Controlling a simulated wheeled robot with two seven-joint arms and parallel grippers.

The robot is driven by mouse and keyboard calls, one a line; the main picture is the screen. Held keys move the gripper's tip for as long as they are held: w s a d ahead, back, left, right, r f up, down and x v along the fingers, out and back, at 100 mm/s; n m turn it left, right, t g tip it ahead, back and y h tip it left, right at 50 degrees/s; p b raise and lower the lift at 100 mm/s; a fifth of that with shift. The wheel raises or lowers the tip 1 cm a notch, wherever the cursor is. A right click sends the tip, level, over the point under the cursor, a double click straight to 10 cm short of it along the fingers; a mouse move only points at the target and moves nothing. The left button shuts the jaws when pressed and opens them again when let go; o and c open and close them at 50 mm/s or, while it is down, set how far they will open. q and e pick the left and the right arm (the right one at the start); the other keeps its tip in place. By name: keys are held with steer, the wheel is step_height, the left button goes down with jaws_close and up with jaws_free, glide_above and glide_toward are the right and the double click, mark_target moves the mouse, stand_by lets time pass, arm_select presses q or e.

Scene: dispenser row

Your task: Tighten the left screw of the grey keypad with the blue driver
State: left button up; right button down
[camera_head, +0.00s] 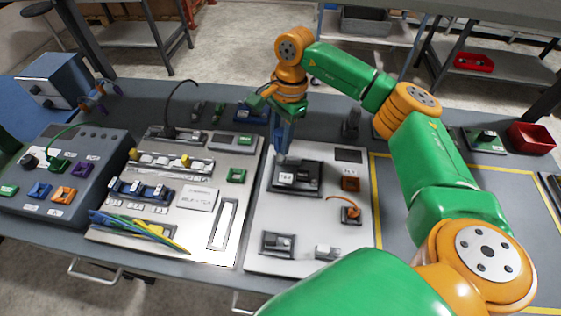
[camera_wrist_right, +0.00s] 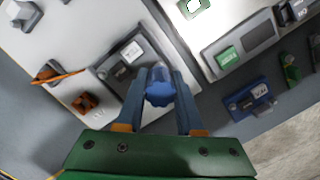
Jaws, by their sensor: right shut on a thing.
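The grey keypad, a dark grey square unit with a small labelled block on it (camera_head: 312,186), sits on the white panel at centre; it also shows in the right wrist view (camera_wrist_right: 108,66). My right gripper (camera_head: 282,138) points down over the keypad's upper left corner. In the right wrist view, my right gripper (camera_wrist_right: 160,76) is shut on the blue driver (camera_wrist_right: 160,90). In the head view the fingers mostly hide the driver. Its lower end is close to the keypad's corner; I cannot tell whether it touches. The left screw cannot be made out. My left gripper is not in view.
An orange block (camera_head: 350,184) and an orange-cabled connector (camera_head: 351,214) are right of the keypad. A left-hand white panel (camera_head: 150,232) holds switches, a white box (camera_head: 198,198) and several cables. A red bin (camera_head: 531,138) stands at the right. My right arm covers the right foreground.

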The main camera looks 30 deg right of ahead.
steer(key=n, duration=0.6)
steer(key=shift+g, duration=0.4)
steer(key=n, duration=0.3)
steer(key=n+h, duration=0.1)
steer(key=n, duration=0.3)
steer(key=shift+s+r+g, duration=0.1)
steer(key=shift+g, duration=0.2)
steer(key=shift+f+n+h, duration=0.2)
steer(key=shift+n, duration=0.55)
steer(key=shift+f+n+h, duration=0.15)
steer(key=shift+n+h, duration=0.05)
steer(key=shift+n, duration=0.55)
steer(key=shift+f+b, duration=0.55)
steer(key=shift+b, duration=0.05)
